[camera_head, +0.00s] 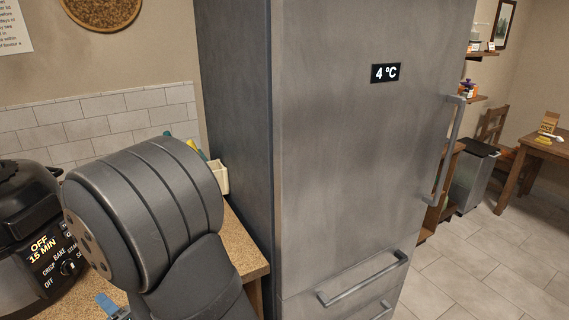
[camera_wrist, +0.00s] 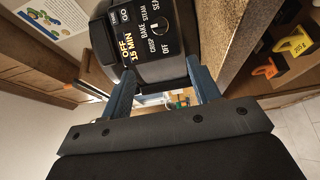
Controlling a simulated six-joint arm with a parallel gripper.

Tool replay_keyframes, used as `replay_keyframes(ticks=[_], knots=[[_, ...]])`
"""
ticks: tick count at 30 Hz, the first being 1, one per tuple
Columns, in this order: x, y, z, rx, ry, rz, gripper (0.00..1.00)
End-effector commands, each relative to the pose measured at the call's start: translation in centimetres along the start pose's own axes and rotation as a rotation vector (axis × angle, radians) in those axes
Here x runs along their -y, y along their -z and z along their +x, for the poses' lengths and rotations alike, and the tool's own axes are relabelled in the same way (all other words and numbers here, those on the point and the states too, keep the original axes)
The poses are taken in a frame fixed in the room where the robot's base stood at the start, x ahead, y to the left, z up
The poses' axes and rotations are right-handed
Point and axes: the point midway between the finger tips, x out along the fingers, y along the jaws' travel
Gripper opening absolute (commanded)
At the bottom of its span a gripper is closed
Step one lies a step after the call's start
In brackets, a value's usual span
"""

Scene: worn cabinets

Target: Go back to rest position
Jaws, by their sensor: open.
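My gripper (camera_wrist: 160,78) shows in the wrist view with its two blue fingers spread apart and nothing between them. Beyond the fingers is the black cooker (camera_wrist: 150,45), whose panel reads OFF and 15 MIN. In the head view my dark grey arm fills the lower left, and only a small blue piece of my gripper (camera_head: 110,306) shows at the bottom edge, beside the cooker (camera_head: 40,245). The rest of the gripper is hidden or out of frame there.
A tall grey fridge (camera_head: 340,150) showing 4 ºC stands right of my arm, its handles (camera_head: 447,150) sticking out. The speckled counter (camera_head: 243,245) lies beneath my arm. Orange and yellow items (camera_wrist: 265,70) lie at the wrist view's right. Open tiled floor (camera_head: 480,265) is far right.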

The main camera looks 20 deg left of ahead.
Motion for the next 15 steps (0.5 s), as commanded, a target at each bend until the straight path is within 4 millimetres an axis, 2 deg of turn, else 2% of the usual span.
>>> replay_keyframes(ticks=[7,15], knots=[[0.0,0.0,1.9,0.000,-0.002,0.000,0.56],[0.0,0.0,7.1,0.001,-0.003,0.000,0.56]])
